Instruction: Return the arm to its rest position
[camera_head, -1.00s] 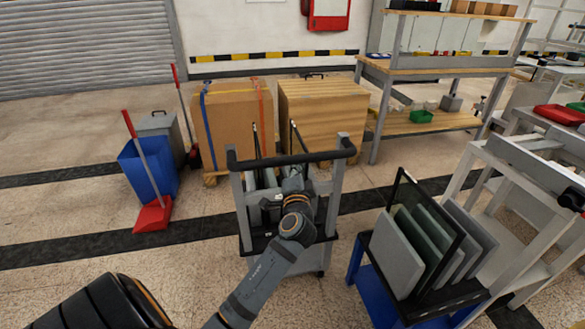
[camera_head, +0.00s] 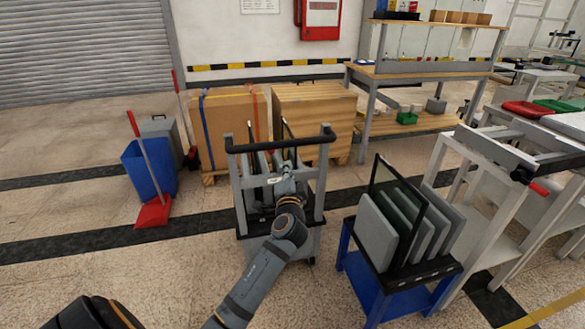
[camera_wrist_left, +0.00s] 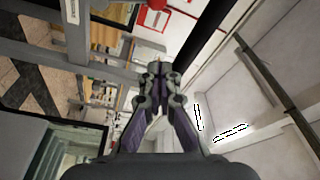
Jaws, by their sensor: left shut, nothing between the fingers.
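My left arm reaches up from the bottom of the head view. Its gripper (camera_head: 283,172) is in front of the grey cart (camera_head: 234,190), near the panels in the cart. The left wrist view shows the gripper (camera_wrist_left: 153,68) with its fingertips together and nothing between them. The head view is too small to tell whether it touches the cart or panels. My right gripper is in neither view.
A blue stand (camera_head: 362,285) with several upright panels (camera_head: 378,230) is right of the cart. Wooden crates (camera_head: 312,112) are behind the cart. A blue bin (camera_head: 150,168) and red dustpan (camera_head: 154,212) are left. Floor between bin and cart is clear.

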